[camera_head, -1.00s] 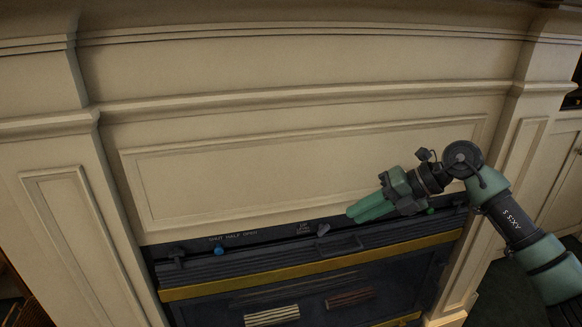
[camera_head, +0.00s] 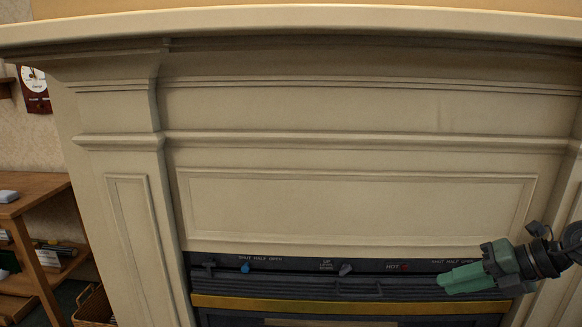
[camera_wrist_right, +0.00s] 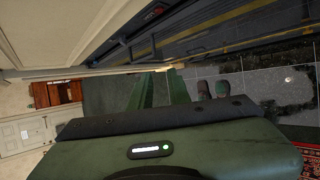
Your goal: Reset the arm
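My right gripper (camera_head: 465,278) comes in from the right in the head view, with green fingers pointing left. It is in front of the right end of the dark control strip under the mantel panel. In the right wrist view its two fingers (camera_wrist_right: 161,90) appear slightly apart, with nothing seen between them. Most of my right arm is beyond the right edge of the head view. My left gripper is not in view.
A cream fireplace surround (camera_head: 350,205) fills the head view. The control strip has a blue knob (camera_head: 245,267), a grey lever (camera_head: 346,269) and a red spot. A brass bar (camera_head: 330,303) runs below. A wooden shelf (camera_head: 35,187) stands left.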

